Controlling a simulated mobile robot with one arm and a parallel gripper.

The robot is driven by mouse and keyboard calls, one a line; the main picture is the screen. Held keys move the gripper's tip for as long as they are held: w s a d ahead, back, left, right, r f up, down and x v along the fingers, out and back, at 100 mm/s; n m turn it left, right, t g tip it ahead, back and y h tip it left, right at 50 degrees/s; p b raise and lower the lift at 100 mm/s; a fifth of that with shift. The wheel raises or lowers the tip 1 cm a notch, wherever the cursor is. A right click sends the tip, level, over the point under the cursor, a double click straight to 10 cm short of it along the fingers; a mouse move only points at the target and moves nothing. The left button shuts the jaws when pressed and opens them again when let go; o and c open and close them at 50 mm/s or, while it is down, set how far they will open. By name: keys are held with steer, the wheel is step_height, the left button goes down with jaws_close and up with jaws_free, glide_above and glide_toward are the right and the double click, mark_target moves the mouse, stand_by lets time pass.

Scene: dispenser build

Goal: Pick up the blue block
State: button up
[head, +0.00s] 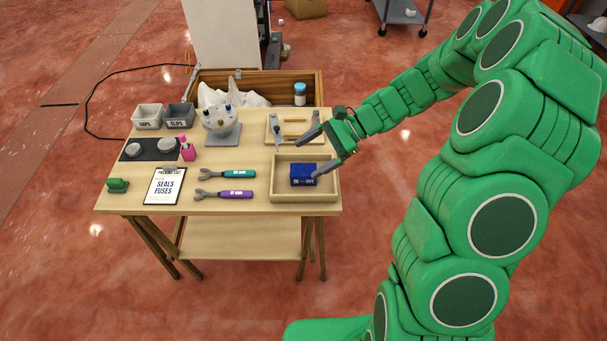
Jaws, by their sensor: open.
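The blue block (303,174) lies inside a shallow wooden tray (275,187) at the front right of the table. It has a dark label with pale lettering on its front face. My gripper (308,155) is open, coming from the right over the tray. One finger reaches to the left above the tray's back edge. The other finger points down near the block's right side. I cannot tell whether that finger touches the block.
Two wrenches, teal (228,174) and purple (224,195), lie left of the tray. Another wooden tray (270,139) sits behind. The table's front edge is close.

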mark_target(306, 170)
steer(key=w+d+f+m+t, duration=0.1)
steer(key=w+f+m, duration=0.1)
steer(key=f, duration=0.2)
steer(key=w+d+f+m+t+y, duration=0.1)
steer(key=w+d+f+m, duration=0.1)
steer(key=w+f, duration=0.1)
steer(key=w+d+f+m+t+y, duration=0.1)
steer(key=w+f+m, duration=0.1)
steer(key=f, duration=0.3)
steer(key=shift+w+d+f+m, duration=0.3)
steer(key=shift+w, duration=0.25)
steer(key=shift+x, duration=3.9)
steer(key=shift+d+f, duration=0.1)
steer(key=c, duration=1.6)
